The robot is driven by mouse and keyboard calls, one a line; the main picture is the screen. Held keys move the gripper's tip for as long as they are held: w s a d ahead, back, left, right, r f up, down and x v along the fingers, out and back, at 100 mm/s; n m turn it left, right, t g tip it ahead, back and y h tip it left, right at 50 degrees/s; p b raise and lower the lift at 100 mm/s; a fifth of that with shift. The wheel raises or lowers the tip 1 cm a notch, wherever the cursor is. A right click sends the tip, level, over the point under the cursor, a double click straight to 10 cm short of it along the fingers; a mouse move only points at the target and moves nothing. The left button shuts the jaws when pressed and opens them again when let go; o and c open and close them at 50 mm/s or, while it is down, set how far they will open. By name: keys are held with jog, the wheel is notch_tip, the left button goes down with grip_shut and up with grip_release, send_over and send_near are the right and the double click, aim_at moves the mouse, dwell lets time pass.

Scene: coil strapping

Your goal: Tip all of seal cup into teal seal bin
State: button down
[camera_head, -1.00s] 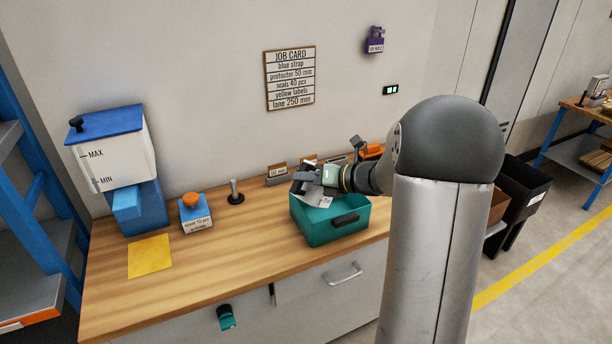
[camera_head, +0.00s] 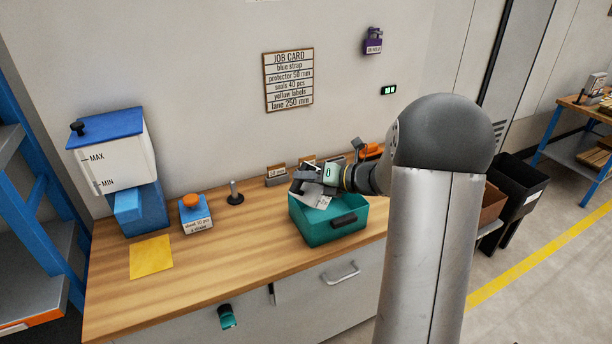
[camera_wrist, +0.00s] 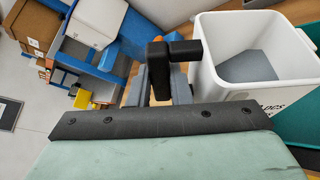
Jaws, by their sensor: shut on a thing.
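The white seal cup (camera_wrist: 215,84) is at the right of the wrist view, its open mouth towards the camera. A flat grey surface shows inside; I cannot tell whether it is seals or the cup's floor. My gripper (camera_wrist: 172,70) is shut on the cup at its side. In the head view the cup (camera_head: 312,195) is held tilted above the teal seal bin (camera_head: 328,232), partly hidden by my gripper (camera_head: 304,182). The bin stands on the bench front, and its edge shows in the wrist view (camera_wrist: 312,120). The bin's contents are mostly hidden.
A blue-lidded white hopper (camera_head: 112,150) stands at the bench's left. A blue box with an orange knob (camera_head: 196,214), a black post (camera_head: 235,193) and a yellow sheet (camera_head: 151,257) lie left of the bin. Small card holders (camera_head: 276,175) stand behind it.

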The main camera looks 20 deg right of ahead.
aim_at(314, 167)
jog(key=shift+w+d+r+m+y+p, duration=0.3)
jog(key=shift+d+r+m+y+p, duration=0.4)
jog(key=shift+p, duration=1.2)
jog(key=shift+w+d+f+m+p, duration=0.15)
jog(key=shift+w+d+m+p, duration=0.1)
jog(key=shift+m+p, duration=0.5)
jog(key=shift+d+p, duration=0.2)
jog(key=shift+p, duration=0.25)
jog(key=shift+w+d, duration=0.1)
jog(key=shift+f+m, duration=0.1)
jog(key=shift+m, duration=0.15)
jog(key=shift+w+d+m+y, duration=0.3)
jog(key=shift+d+y, duration=0.1)
jog(key=shift+y, duration=0.1)
jog(key=shift+d, duration=0.1)
jog(key=shift+w+d+f+m, duration=0.1)
jog(key=shift+w+d+m, duration=0.05)
jog(key=shift+d+m, duration=0.3)
